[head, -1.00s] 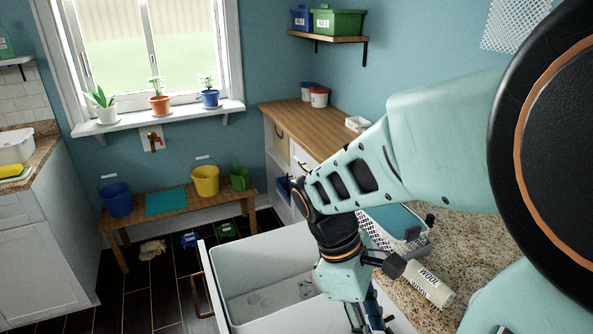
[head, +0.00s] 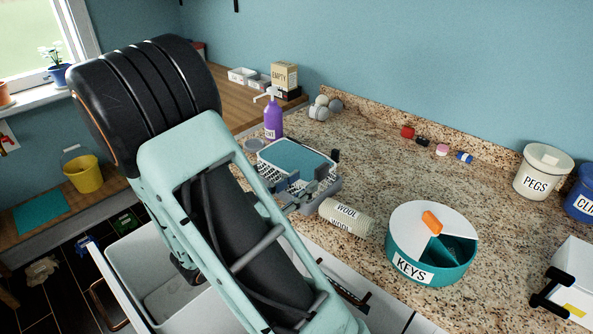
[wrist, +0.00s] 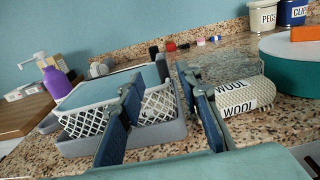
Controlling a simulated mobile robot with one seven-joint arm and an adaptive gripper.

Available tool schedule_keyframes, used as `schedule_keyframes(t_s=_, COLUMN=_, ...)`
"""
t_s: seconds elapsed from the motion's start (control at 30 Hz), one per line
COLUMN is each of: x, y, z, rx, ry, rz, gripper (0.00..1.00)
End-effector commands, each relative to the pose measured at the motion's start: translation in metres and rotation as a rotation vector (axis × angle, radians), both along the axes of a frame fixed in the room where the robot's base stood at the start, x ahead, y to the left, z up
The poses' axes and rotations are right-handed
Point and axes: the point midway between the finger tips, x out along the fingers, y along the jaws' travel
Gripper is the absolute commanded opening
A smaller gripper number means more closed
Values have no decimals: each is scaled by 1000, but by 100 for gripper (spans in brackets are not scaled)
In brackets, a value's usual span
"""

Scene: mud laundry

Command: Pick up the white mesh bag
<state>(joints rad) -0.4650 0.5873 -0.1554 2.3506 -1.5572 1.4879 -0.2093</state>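A white diamond-mesh item (wrist: 92,122) with a flat teal top sits in a grey tray on the granite counter. It also shows in the head view (head: 268,168). A cream textured roll labelled WOOL (head: 347,216) lies beside the tray, and shows in the wrist view (wrist: 243,95). I cannot tell for sure which of the two is the mesh bag. My gripper (wrist: 160,92) is open, its blue-padded fingers apart. The meshed item's right part shows between them; the WOOL roll is just right of the right finger. In the head view my gripper (head: 305,192) partly covers the tray.
A teal KEYS tub (head: 432,250) stands right of the roll. A purple pump bottle (head: 272,118) stands behind the tray. A PEGS tub (head: 543,172) and several small coloured objects are farther back. An open white drawer (head: 135,262) is below my arm. Bare counter lies behind the roll.

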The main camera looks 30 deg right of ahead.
Motion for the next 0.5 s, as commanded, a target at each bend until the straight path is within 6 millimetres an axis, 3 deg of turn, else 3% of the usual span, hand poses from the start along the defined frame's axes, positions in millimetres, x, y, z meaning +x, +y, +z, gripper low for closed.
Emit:
schedule_keyframes(t_s=0.1, x=5, y=-21, z=1, rx=0, ry=1, rz=-6, gripper=32)
schedule_keyframes(t_s=0.37, x=13, y=-42, z=0, rx=1, ry=1, rz=-4, gripper=32)
schedule_keyframes(t_s=0.5, x=18, y=-62, z=0, rx=2, ry=1, rz=-8, gripper=32)
